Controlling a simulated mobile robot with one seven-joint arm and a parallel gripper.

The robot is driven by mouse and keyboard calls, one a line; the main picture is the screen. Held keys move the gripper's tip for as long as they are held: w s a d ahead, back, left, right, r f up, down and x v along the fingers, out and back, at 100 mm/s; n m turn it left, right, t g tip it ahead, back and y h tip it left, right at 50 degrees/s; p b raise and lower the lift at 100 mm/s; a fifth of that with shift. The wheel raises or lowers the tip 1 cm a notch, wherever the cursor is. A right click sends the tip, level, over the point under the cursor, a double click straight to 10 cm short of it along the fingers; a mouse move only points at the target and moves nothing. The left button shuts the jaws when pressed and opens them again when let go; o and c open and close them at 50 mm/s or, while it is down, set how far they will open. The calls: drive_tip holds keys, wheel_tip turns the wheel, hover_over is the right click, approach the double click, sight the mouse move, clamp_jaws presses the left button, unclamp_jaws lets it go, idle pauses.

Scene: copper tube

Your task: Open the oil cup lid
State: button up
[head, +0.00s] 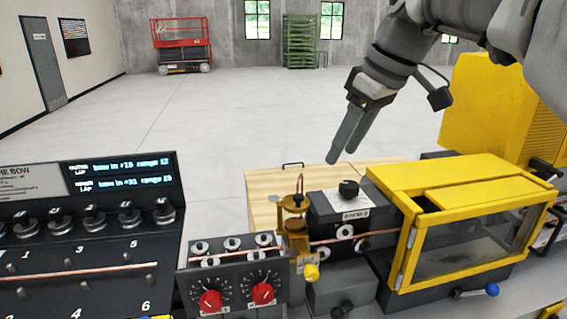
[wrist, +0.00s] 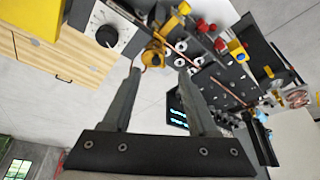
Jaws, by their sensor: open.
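The brass-coloured oil cup (head: 293,222) stands on the machine between the red-knob panel and the black block. A flat brass top piece (head: 293,203), which looks like its lid, sits over it with a thin reddish upright piece above. It is too small to tell whether the lid is fully closed. In the wrist view the oil cup (wrist: 152,56) appears between and beyond my fingertips. My gripper (head: 344,155) is open and empty, above and to the right of the oil cup, apart from it. It also shows in the wrist view (wrist: 158,70).
A black knob (head: 348,188) on the black block stands right of the cup. A yellow-framed guard (head: 470,190) is further right. A panel with red knobs (head: 237,297) lies left. A copper tube (head: 352,237) runs across. A wooden cabinet (head: 262,184) stands behind.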

sight(299, 196)
drive_tip(key=w+r+n+p, duration=0.1)
drive_tip(key=w+r+n, duration=0.1)
drive_tip(key=w+r, duration=0.1)
drive_tip(key=shift+y, duration=0.3)
drive_tip(key=x, duration=1.7)
drive_tip(key=shift+s+a+p, duration=0.2)
drive_tip(key=shift+a+p, duration=0.1)
drive_tip(key=shift+a, duration=0.05)
clamp_jaws()
